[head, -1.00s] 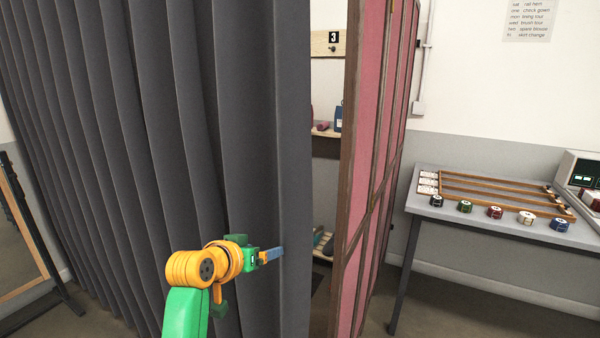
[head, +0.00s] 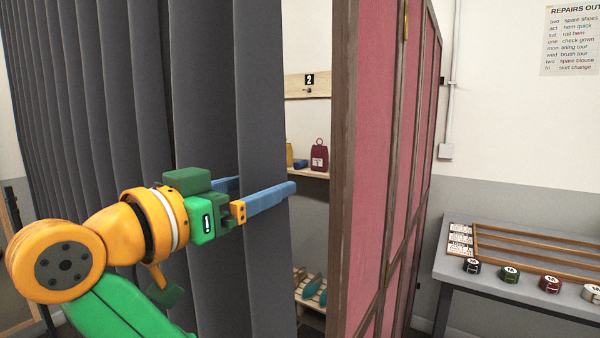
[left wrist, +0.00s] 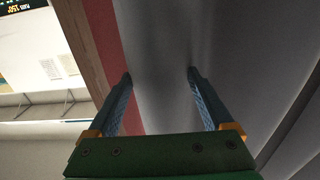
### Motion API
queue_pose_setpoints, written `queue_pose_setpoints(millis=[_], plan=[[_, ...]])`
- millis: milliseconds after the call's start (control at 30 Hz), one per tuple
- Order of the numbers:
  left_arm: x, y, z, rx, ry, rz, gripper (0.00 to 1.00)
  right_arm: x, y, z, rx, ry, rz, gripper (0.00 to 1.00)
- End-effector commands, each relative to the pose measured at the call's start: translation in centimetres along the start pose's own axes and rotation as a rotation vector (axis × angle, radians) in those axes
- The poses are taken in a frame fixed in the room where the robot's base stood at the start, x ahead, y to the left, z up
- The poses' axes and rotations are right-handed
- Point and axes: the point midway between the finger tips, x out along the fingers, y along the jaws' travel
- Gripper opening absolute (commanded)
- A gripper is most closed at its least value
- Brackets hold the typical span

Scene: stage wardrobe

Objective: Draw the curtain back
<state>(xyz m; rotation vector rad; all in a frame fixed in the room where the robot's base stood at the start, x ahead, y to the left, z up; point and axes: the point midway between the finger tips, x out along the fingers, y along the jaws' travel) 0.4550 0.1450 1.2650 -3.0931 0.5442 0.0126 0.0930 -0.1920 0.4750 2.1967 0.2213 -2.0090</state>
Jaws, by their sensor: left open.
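The dark grey curtain (head: 200,90) hangs in folds over the left and middle of the head view. Its right edge (head: 262,130) hangs free, with a gap between it and the pink folding screen. My left gripper (head: 262,192) is open at about mid-height on this edge. One blue finger lies in front of the cloth; the other is partly hidden behind a fold. In the left wrist view the two fingers (left wrist: 160,78) stand apart with grey curtain cloth (left wrist: 165,45) between and beyond them. My right gripper is not in view.
The pink folding screen (head: 370,140) with brown wooden frame stands close right of the curtain. Behind the gap are shelves with a red bag-like item (head: 319,157) and a number 2 plate (head: 309,79). A grey table (head: 500,288) holds several spools at the right.

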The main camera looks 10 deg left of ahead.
Motion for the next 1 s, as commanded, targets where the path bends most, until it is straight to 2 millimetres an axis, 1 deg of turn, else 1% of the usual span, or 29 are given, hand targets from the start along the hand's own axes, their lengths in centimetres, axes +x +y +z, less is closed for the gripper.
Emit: queue_pose_setpoints(millis=[33,200,300,400,600,633,667,700,767,800,867,900,933,1000], plan=[[0.8,0.1,-0.3,-0.001,-0.005,0.003,0.85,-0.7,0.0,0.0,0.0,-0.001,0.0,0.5],[4.4,0.1,-0.3,-0.001,-0.008,0.003,0.85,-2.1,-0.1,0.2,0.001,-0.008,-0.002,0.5],[5.8,0.1,-0.2,-0.001,-0.005,0.003,0.85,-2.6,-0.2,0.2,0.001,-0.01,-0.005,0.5],[6.5,0.1,-0.1,0.0,-0.003,0.001,0.85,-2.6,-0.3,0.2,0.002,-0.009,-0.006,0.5],[6.6,0.0,0.1,0.001,-0.002,0.0,0.85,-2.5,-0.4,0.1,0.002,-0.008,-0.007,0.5],[6.6,0.0,0.1,0.0,-0.002,0.0,0.8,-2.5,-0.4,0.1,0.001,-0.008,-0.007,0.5],[6.6,0.0,0.1,0.0,-0.002,0.0,0.71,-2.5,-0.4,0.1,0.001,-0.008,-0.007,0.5],[6.6,0.0,0.1,0.0,-0.002,0.0,0.61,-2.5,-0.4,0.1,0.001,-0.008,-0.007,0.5],[6.5,0.0,0.1,0.0,-0.002,0.0,0.45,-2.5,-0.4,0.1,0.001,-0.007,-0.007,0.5],[6.5,0.0,0.1,0.0,-0.002,0.0,0.34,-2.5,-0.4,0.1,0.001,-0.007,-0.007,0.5],[6.5,0.0,0.1,0.0,-0.002,0.0,0.17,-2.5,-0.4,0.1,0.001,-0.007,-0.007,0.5],[6.5,0.0,0.1,0.0,-0.002,0.0,0.07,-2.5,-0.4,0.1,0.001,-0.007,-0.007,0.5],[6.5,0.0,0.1,0.0,-0.002,0.0,0.0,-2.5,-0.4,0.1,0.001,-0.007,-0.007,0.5],[6.5,0.0,0.1,0.0,-0.002,0.0,0.0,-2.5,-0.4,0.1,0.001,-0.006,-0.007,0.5]])
